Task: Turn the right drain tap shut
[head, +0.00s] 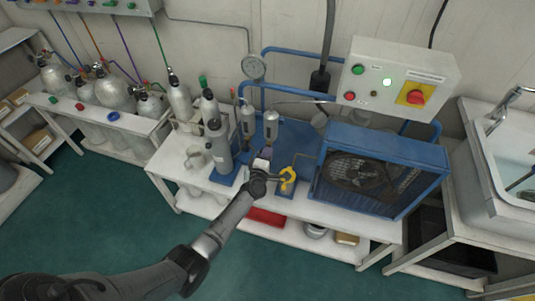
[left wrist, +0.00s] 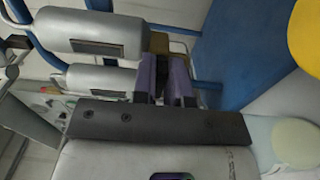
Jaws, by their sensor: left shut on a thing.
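Two silver cylinders hang side by side on the blue frame, the left one (head: 247,118) and the right one (head: 271,128). The right cylinder is the upper one in the left wrist view (left wrist: 92,33), and the left cylinder (left wrist: 100,80) lies below it there. My left gripper (head: 262,163) is just under the right cylinder. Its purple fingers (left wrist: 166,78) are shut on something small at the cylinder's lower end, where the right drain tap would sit. A brownish piece (left wrist: 159,42) shows beside the fingers. The tap itself is mostly hidden, so its angle cannot be told. My right gripper is out of view.
A yellow curved part (head: 288,178) stands close to the right of my left gripper. The blue caged fan unit (head: 395,150) is farther right, below a control box (head: 425,65). Grey bottles (head: 217,145) stand to the left on the white bench (head: 345,222).

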